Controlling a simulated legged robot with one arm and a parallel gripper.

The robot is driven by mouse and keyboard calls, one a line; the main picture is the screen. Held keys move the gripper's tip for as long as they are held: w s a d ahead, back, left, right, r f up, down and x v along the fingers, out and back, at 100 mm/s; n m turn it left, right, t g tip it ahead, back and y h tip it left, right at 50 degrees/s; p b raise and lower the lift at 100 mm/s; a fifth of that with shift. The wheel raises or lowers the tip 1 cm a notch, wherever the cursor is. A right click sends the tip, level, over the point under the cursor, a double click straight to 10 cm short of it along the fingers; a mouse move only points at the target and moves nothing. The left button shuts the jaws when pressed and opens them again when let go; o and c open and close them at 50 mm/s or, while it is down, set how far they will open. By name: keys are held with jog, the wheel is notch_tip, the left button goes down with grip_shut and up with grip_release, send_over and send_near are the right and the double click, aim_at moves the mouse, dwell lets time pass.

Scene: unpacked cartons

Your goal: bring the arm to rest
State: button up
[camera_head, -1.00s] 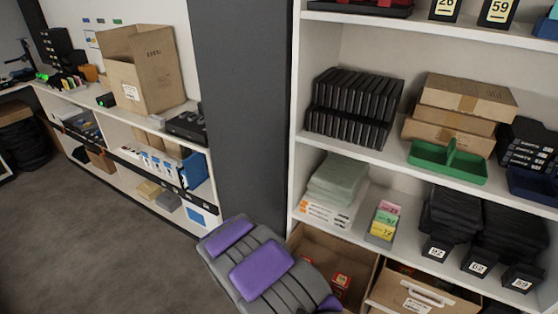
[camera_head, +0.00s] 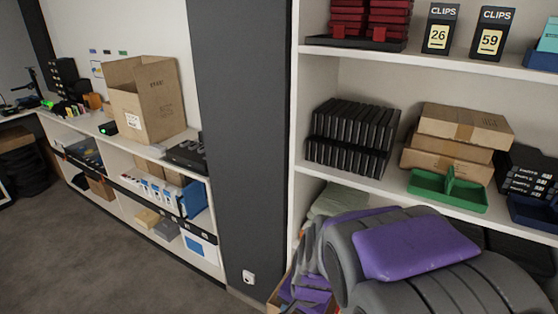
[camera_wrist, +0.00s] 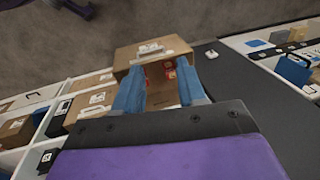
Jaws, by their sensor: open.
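My arm, grey with purple pads, fills the lower right of the head view. It hides most of the right unit's lower shelf and nearly all of the floor carton there. My gripper (camera_wrist: 160,92) shows in the wrist view as two blue fingers, spread apart with nothing between them. Beyond the fingers is an open carton (camera_wrist: 150,49) with red items inside. I cannot see the fingertips touching it.
The right shelf unit (camera_head: 440,68) holds black cases (camera_head: 352,135), flat cartons (camera_head: 465,128) and a green tray (camera_head: 447,189). A large open carton (camera_head: 146,100) stands on the left low shelf. The grey floor (camera_head: 90,245) at left is clear.

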jog(key=s+d+r+n+g, duration=0.1)
jog(key=s+d+r+n, duration=0.1)
jog(key=s, duration=0.5)
jog(key=s+d+r+n+g+h, duration=0.1)
jog(key=s+d+r+n, duration=0.1)
jog(key=s+d, duration=0.3)
jog(key=s+d+r+n+g, duration=0.1)
jog(key=s+d+r+n, duration=0.1)
jog(key=s, duration=0.7)
jog(key=shift+s+d+r+h, duration=0.4)
jog(key=shift+d+r, duration=0.1)
jog(key=shift+d, duration=0.2)
jog(key=shift+w, duration=0.1)
